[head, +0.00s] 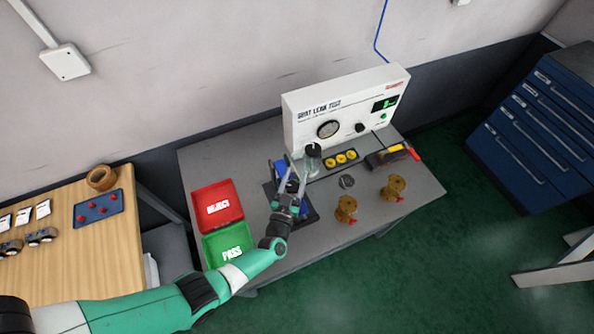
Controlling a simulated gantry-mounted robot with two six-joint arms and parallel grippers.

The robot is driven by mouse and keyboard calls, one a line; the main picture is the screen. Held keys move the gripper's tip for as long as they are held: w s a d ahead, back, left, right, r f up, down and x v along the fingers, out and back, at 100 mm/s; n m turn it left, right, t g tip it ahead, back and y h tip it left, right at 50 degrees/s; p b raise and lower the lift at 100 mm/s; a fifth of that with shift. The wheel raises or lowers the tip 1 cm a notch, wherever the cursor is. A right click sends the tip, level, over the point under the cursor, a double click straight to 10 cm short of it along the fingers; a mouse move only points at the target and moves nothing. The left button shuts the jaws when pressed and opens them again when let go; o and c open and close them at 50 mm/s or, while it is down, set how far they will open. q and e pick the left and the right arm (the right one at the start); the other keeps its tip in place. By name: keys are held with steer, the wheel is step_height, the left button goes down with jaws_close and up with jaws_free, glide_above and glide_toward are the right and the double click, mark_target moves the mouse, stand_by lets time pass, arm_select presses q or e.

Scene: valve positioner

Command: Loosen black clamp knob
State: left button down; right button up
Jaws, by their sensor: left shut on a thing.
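The fingers and wrist hide much of the knob and fixture, so I cannot tell how far the knob is turned. My right gripper is not in view.
The white seat leak tester (345,108) stands behind, with a dark-topped cylinder (312,160) before it. Red reject (217,204) and green pass (229,245) trays lie left. Two brass valves (346,209) (392,188) stand right, near a tool with a red tip (392,154).

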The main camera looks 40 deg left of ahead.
arm_select(q)
steer(key=shift+s+a+r+n+g+y+b, duration=0.1)
steer(key=shift+n+g+y+b, duration=0.1)
steer(key=shift+n+g+y, duration=0.45)
steer(key=shift+a+n+g+y+b, duration=0.15)
steer(key=shift+n+g+y, duration=0.25)
steer(key=shift+y, duration=0.35)
steer(key=shift+c, duration=1.4)
jaws_free()
steer(key=shift+s, duration=0.1)
steer(key=shift+s, duration=0.1)
steer(key=p+v, duration=0.3)
steer(key=v, duration=0.8)
steer(key=shift+d, duration=0.3)
steer(key=shift+s, duration=0.1)
